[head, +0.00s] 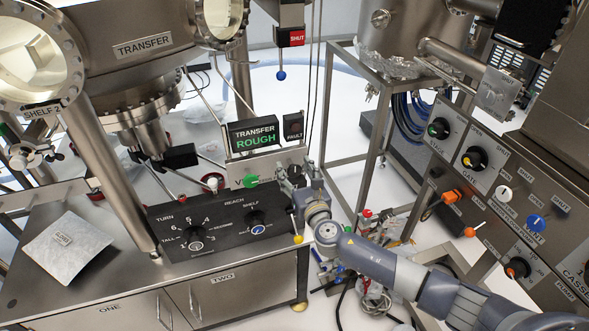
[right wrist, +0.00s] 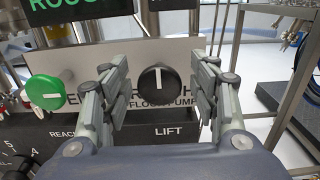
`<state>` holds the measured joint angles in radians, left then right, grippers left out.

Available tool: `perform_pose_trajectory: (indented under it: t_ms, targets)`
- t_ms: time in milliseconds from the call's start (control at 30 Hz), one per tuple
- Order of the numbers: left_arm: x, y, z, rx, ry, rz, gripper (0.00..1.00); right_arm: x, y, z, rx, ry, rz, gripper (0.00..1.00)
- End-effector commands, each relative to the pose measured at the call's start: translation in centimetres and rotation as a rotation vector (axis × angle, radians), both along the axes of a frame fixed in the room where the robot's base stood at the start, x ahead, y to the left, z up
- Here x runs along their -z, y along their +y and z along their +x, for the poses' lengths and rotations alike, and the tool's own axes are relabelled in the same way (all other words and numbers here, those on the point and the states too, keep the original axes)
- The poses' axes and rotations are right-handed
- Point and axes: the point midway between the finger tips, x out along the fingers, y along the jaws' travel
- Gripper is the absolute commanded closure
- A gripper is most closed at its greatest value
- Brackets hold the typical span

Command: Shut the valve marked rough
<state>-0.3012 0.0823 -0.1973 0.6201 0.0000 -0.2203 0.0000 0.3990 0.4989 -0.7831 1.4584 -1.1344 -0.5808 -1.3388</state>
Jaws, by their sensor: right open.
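The rough valve looks to be the round black knob (right wrist: 157,81) with a white line standing upright. It sits on a light panel (right wrist: 130,60) whose lettering is partly covered; "GH" and "FLOOR PUMP" can be read. My right gripper (right wrist: 163,88) is open, with one finger on each side of the knob in the right wrist view. The fingers appear apart from the knob, and nothing is held. In the head view my right gripper (head: 297,180) is at the panel's right end and partly hides the knob. My left gripper is not in view.
A green knob (right wrist: 45,92) is left of the black one. A lit sign (head: 255,135) reading TRANSFER ROUGH stands above the panel. A black control panel (head: 180,230) with dials lies in front. A yellow-ended lever (head: 298,239) is close below my right wrist.

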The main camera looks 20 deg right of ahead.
Motion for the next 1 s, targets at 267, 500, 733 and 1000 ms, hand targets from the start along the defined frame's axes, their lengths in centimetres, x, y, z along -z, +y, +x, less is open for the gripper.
perform_pose_trajectory:
  t_ms: [267, 500, 733, 1000]
  targets:
    - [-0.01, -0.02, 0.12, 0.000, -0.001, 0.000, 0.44, -0.01, 0.07, 0.51, 0.000, 0.000, 0.001, 0.44]
    - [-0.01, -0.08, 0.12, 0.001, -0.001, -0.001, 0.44, 0.01, 0.06, 0.48, 0.000, 0.001, 0.001, 0.74]
    - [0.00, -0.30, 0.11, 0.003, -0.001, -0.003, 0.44, 0.02, 0.04, 0.48, 0.000, 0.001, 0.002, 0.89]
    - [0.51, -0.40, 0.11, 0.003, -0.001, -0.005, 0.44, 0.20, 0.02, 0.46, 0.000, 0.003, 0.057, 0.89]
